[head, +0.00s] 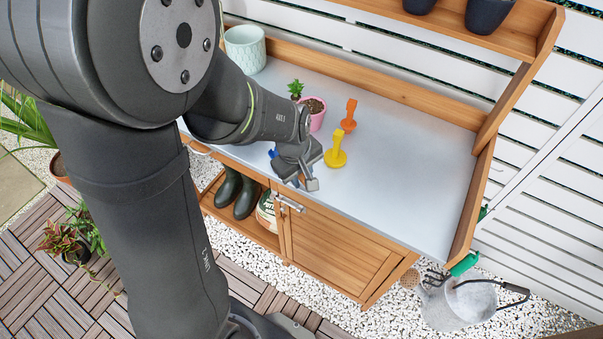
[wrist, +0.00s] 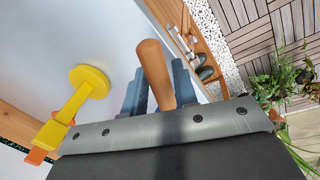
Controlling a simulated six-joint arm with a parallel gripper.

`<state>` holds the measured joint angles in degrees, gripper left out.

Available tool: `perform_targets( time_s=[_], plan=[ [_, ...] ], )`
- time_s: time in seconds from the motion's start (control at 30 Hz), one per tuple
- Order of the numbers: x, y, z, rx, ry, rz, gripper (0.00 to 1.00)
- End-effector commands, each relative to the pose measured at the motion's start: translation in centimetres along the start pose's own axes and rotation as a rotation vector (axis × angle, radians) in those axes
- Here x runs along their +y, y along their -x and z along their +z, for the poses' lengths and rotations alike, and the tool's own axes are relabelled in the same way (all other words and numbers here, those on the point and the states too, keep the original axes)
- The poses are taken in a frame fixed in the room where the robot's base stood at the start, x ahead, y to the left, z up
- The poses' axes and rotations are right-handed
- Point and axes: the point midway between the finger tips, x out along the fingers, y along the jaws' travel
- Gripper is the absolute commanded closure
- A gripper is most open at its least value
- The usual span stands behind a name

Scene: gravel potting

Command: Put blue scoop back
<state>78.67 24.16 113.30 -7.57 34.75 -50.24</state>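My gripper (head: 296,178) is over the front edge of the potting bench, left of the yellow scoop (head: 336,151). Small blue parts show beside it in the head view; I cannot tell whether they are scoop or fingers. In the wrist view, my blue-grey fingers (wrist: 160,82) lie on both sides of a wooden, rounded handle (wrist: 155,70). Whether they are closed on it is unclear. No whole blue scoop can be made out. The yellow scoop also shows in the wrist view (wrist: 88,82), apart from my gripper. An orange scoop (head: 349,117) stands behind the yellow one.
A pink pot (head: 317,121) and a small green plant (head: 296,89) stand behind my gripper. A pale green pot (head: 245,50) is at the back left. The grey bench top (head: 415,165) is clear on the right. Boots (head: 238,194) stand below.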

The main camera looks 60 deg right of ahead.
Motion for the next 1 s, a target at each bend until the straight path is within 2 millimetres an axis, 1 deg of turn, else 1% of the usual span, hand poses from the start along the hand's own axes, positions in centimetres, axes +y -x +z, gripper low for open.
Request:
perform_targets(
  time_s=[0.03,0.07,0.33,0.47,0.57,0.67,0.8,1.0],
  plan=[
    [0.0,0.0,0.0,0.000,0.000,0.000,0.63],
    [0.0,0.0,0.0,0.000,0.000,0.000,0.59],
    [0.0,0.1,0.0,0.000,0.000,0.000,0.59],
    [0.1,0.7,0.0,0.001,0.001,0.002,0.59],
    [0.1,1.9,-0.1,0.002,0.001,0.004,0.59],
    [0.1,3.6,-0.1,0.004,0.001,0.005,0.59],
    [0.1,6.4,-0.1,0.004,0.000,0.005,0.59],
    [0.1,9.9,0.0,0.002,0.000,0.004,0.59]
  ],
)
